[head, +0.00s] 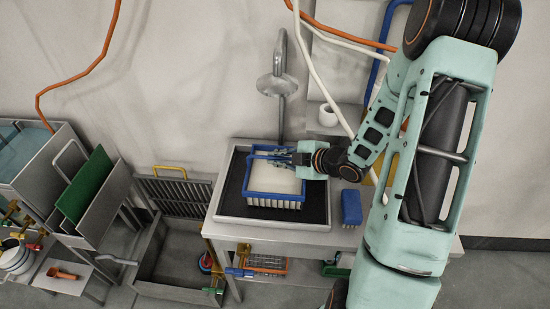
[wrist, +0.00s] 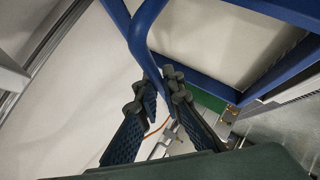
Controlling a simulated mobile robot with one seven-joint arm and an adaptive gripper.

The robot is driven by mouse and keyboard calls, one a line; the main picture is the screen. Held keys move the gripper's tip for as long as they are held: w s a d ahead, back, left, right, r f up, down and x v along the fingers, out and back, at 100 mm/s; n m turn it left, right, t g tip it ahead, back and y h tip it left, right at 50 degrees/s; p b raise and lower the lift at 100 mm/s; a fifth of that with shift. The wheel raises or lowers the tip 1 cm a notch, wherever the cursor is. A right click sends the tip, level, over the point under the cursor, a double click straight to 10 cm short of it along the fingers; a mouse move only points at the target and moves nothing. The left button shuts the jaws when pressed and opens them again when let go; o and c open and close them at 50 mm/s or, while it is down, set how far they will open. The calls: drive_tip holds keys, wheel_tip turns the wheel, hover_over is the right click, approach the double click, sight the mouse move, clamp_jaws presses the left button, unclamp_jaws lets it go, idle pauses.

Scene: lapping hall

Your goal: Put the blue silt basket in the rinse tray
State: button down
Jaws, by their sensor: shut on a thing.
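The blue silt basket (head: 275,203) has a blue rim, a pale inside and slatted pale sides. It is over or in a grey-rimmed, dark-floored basin (head: 228,197) on the bench; I cannot tell whether it touches the floor. My gripper (head: 291,158) reaches in from the right at the basket's back. In the wrist view my gripper (wrist: 158,88) is shut on a blue bar of the basket (wrist: 141,38). A low grey open tray (head: 175,265) stands at floor level, left of the bench; it may be the rinse tray, as no label shows.
A metal spout (head: 278,85) hangs behind the basin. A blue block (head: 351,207) lies on the bench (head: 285,236) to the right. A slatted grate with a yellow handle (head: 170,171) stands behind the low tray. A green panel (head: 85,185) leans in a rack at left.

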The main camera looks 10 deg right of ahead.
drive_tip(key=c, duration=2.5)
unclamp_jaws()
drive_tip(key=shift+f, duration=0.15)
drive_tip(key=o, duration=0.4)
drive_tip(key=shift+r, duration=0.25)
drive_tip(key=p+v, duration=0.1)
drive_tip(key=v, duration=1.1)
drive_tip(key=shift+f, duration=0.1)
